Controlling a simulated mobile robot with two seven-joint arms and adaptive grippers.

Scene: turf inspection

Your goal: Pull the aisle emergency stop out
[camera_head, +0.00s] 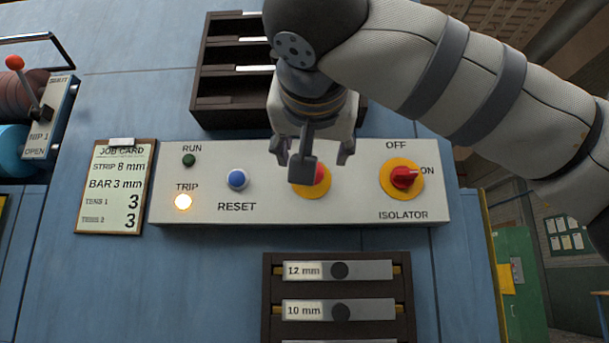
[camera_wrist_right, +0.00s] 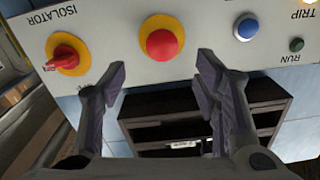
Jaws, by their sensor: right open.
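The emergency stop is a red mushroom button (camera_head: 322,176) on a yellow disc, in the middle of the white control panel (camera_head: 280,212). My right gripper (camera_head: 317,165) hangs in front of it from above and hides part of it in the head view. In the right wrist view the emergency stop (camera_wrist_right: 162,44) shows whole, beyond and between the open fingers (camera_wrist_right: 162,75), with nothing gripped. I cannot tell whether the button is pressed in. My left gripper is not in view.
The panel also carries the red isolator knob (camera_head: 404,178), blue RESET button (camera_head: 237,179), lit TRIP lamp (camera_head: 183,201) and dark green RUN lamp (camera_head: 189,160). A dark shelf rack (camera_head: 222,92) is above, a labelled drawer rack (camera_head: 268,300) below, a job card (camera_head: 115,187) at left.

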